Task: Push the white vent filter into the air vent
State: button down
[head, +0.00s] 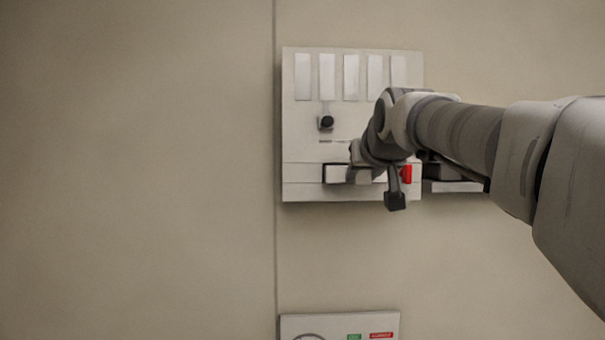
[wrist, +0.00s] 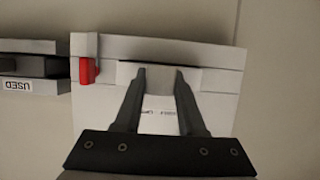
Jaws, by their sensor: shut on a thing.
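A pale block, which looks like the white vent filter (wrist: 160,78), sits between the fingertips of my gripper (wrist: 162,70) in the wrist view. The gripper is shut on it. In the head view my gripper (head: 358,172) is at the lower part of a white panel (head: 300,135), and a pale block shows at its fingers. The arm and hand cover part of the panel there. I cannot tell which opening is the air vent, nor how deep the block sits.
A red piece (head: 406,173) is right of the gripper on the panel. A black knob (head: 326,122) stands above left. A holder marked USED (wrist: 18,85) adjoins the panel in the wrist view. Another panel (head: 340,322) lies below. The left side is clear.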

jog(key=shift+w+p, duration=0.4)
jog(key=shift+w, duration=0.75)
dwell(0.9)
jog(key=shift+c, duration=2.1)
grip_release()
jog(key=b+v, duration=0.2)
jog(key=v, duration=1.5)
jog(key=shift+s+b, duration=0.2)
jog(key=shift+b, duration=0.15)
jog(key=shift+r, duration=0.1)
jog(key=s+f+g, duration=0.2)
jog(key=s+f, duration=0.3)
jog(key=f, duration=0.8)
jog(key=s+f+g, duration=0.3)
jog(key=s+f, duration=0.3)
jog(key=f, duration=0.7)
jog(key=s+f+g, duration=0.3)
jog(key=s+f, duration=0.3)
jog(key=f, duration=0.8)
